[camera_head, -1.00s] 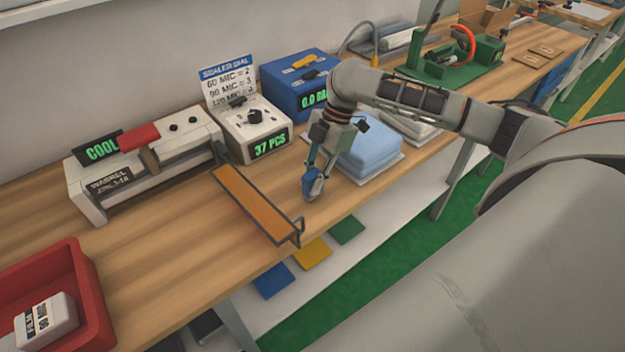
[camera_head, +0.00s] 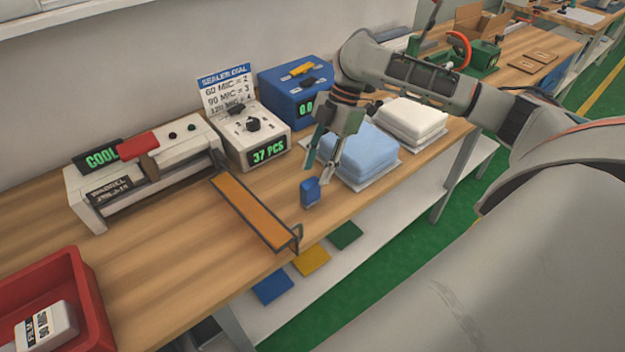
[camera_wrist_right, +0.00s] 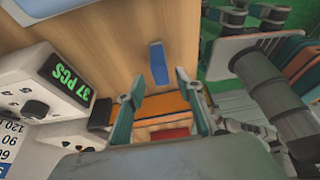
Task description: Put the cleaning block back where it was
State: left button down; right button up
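The blue cleaning block (camera_head: 311,192) stands on the wooden bench, just right of the orange tray (camera_head: 245,205) and in front of the folded light-blue stack. My right gripper (camera_head: 318,173) is open and empty, its fingers a little above and behind the block, apart from it. In the right wrist view the block (camera_wrist_right: 158,63) lies beyond the two spread fingertips (camera_wrist_right: 160,84).
A sealer (camera_head: 140,178) with a COOL display stands left, a white counter box (camera_head: 252,140) and a blue box (camera_head: 295,88) behind. Light-blue (camera_head: 362,155) and white (camera_head: 412,120) folded stacks stand right. A red bin (camera_head: 75,260) is front left. Bench front has bare wood.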

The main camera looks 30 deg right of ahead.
jog(key=v, duration=0.6)
jog(key=shift+p, duration=0.4)
jog(key=shift+f, duration=0.1)
